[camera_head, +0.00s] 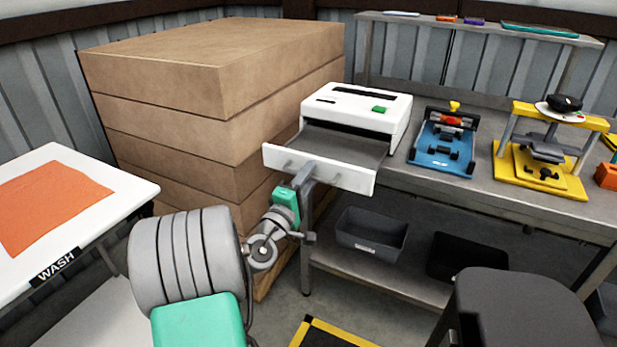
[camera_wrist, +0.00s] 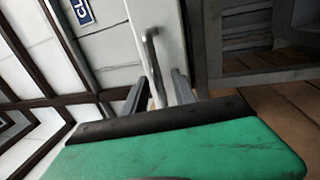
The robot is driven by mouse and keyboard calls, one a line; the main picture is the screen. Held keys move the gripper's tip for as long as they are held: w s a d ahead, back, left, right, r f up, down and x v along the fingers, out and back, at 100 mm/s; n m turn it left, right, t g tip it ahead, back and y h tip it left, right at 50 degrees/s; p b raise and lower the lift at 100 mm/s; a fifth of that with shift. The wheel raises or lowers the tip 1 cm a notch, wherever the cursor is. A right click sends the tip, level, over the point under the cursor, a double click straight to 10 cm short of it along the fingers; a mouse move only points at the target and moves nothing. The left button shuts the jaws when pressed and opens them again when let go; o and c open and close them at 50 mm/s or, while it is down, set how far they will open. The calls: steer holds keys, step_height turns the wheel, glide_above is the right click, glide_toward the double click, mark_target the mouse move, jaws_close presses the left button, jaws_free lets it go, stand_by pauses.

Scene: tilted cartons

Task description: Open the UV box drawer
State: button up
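The white UV box (camera_head: 352,104) stands on the grey bench, with a green button on top. Its drawer (camera_head: 318,172) is pulled well out toward me, showing a dark grey flat inside. My gripper (camera_head: 306,177) is at the handle on the drawer's front, left of its middle. In the wrist view the bent metal handle (camera_wrist: 152,62) lies between the two dark fingers of my gripper (camera_wrist: 158,90). The fingers stand apart, with a visible gap beside the handle, so the gripper looks open around it. Any contact at the fingertips is unclear.
Stacked brown cartons (camera_head: 215,105) stand left of the bench. A blue device (camera_head: 446,142) and a yellow press (camera_head: 541,152) sit right of the box. A grey bin (camera_head: 372,233) is on the lower shelf. A white wash table (camera_head: 62,215) is at the left.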

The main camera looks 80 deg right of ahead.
steer(key=b+v, duration=0.1)
steer(key=v, duration=0.6)
steer(key=shift+a+b, duration=0.3)
steer(key=shift+a, duration=0.1)
steer(key=shift+w, duration=0.1)
